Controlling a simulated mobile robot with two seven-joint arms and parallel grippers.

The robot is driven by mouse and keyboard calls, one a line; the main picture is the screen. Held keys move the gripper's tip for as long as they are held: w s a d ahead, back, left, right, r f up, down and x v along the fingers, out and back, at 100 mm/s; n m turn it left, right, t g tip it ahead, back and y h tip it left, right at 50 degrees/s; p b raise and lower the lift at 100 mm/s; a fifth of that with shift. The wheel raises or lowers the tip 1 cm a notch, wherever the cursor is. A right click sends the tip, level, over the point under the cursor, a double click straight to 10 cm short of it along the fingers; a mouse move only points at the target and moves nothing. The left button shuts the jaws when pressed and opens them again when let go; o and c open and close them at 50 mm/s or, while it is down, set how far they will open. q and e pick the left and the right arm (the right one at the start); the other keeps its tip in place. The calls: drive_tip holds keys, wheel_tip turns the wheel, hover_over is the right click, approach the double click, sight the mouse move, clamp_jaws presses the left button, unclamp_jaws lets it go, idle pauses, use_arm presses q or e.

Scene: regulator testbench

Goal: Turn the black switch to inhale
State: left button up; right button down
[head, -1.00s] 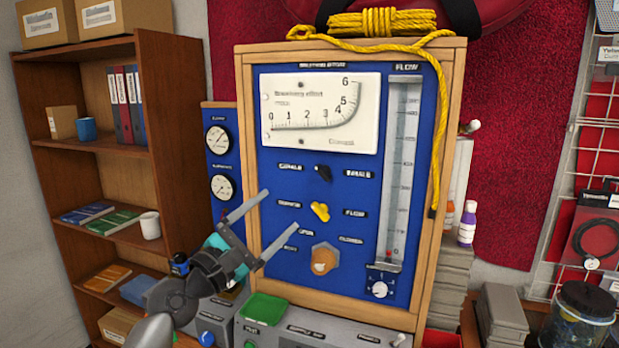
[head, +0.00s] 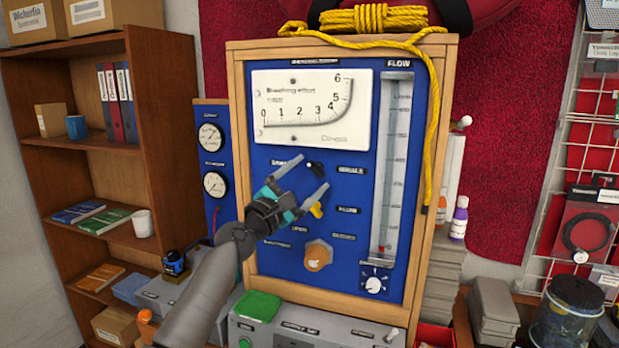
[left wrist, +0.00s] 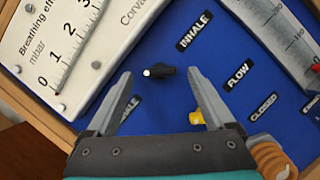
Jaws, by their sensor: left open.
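The black switch (head: 316,168) sits on the blue panel (head: 290,235) below the breathing effort gauge (head: 312,105). It also shows in the left wrist view (left wrist: 160,71), with its white-marked end to the left there, on the upper-left, exhale side in the head view. The INHALE label (left wrist: 194,30) is to the switch's right in the head view. My left gripper (head: 313,172) is open, and its fingertips appear on either side of the switch; contact cannot be told. One finger partly hides the other label. My right gripper is out of view.
A yellow knob (head: 316,210) and an orange knob (head: 318,255) lie below the switch, the yellow one close to a left finger. The flow tube (head: 392,165) stands at right. A yellow rope (head: 436,120) hangs down the wooden frame's right side.

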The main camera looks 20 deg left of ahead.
use_arm(q)
drive_tip(key=shift+w+d+r, duration=0.15)
drive_tip(key=shift+w+d, duration=0.05)
drive_tip(key=shift+w, duration=0.3)
drive_tip(key=shift+c, duration=0.2)
drive_tip(key=c, duration=1.3)
